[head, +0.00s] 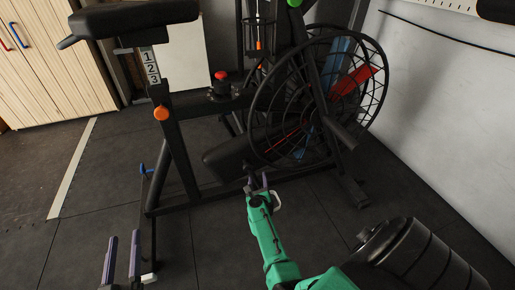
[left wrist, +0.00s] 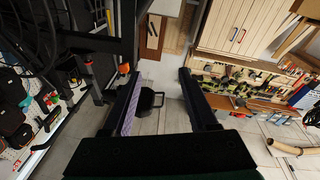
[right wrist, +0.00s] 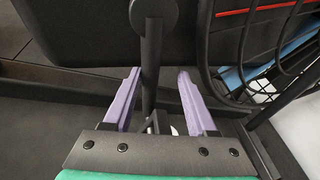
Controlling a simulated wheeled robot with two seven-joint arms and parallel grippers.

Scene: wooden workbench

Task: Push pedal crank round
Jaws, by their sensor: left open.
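A black exercise bike stands on the floor with a large caged fan wheel (head: 318,95). In the right wrist view a dark bar (right wrist: 150,55), which looks like the pedal crank or its pedal, runs between the two purple fingers of my right gripper (right wrist: 159,74). The fingers are apart, with a gap on each side of the bar. In the head view my right gripper (head: 257,181) is just below the black crank housing (head: 228,157), and the bar's end is small and partly hidden. My left gripper (head: 124,238) is open and empty at the lower left.
The bike's seat (head: 135,18) and its post with an orange knob (head: 161,113) stand at the left. A dark cylindrical bar (head: 340,133) sticks out beside the wheel. A wooden cabinet (head: 50,60) stands at the back left.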

